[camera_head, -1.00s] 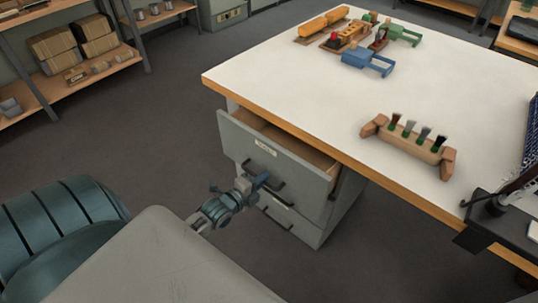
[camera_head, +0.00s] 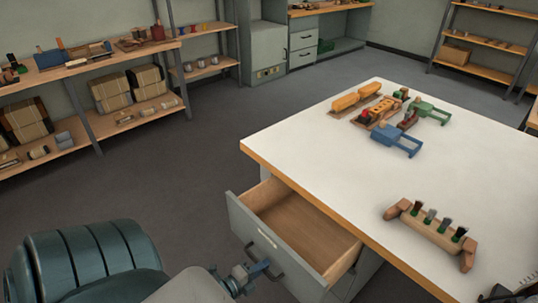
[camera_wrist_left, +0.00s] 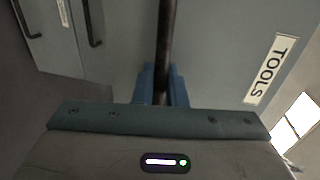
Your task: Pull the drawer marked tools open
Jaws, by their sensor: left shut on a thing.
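The tools drawer (camera_head: 262,232) is a grey-fronted drawer under the white worktop. It stands well out of its cabinet, and its bare wooden inside shows in the head view. Its label (camera_wrist_left: 270,68) reads TOOLS in the left wrist view. My left gripper (camera_head: 262,267) is at the drawer front, shut on the dark bar handle (camera_wrist_left: 166,40). In the wrist view the blue fingers (camera_wrist_left: 161,85) sit on both sides of the handle. My right gripper is not in view.
The white worktop (camera_head: 310,150) overhangs the drawer. It carries a wooden brush holder (camera_head: 432,228), a blue frame tool (camera_head: 397,140) and a green one (camera_head: 430,112). Open floor lies left of the drawer.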

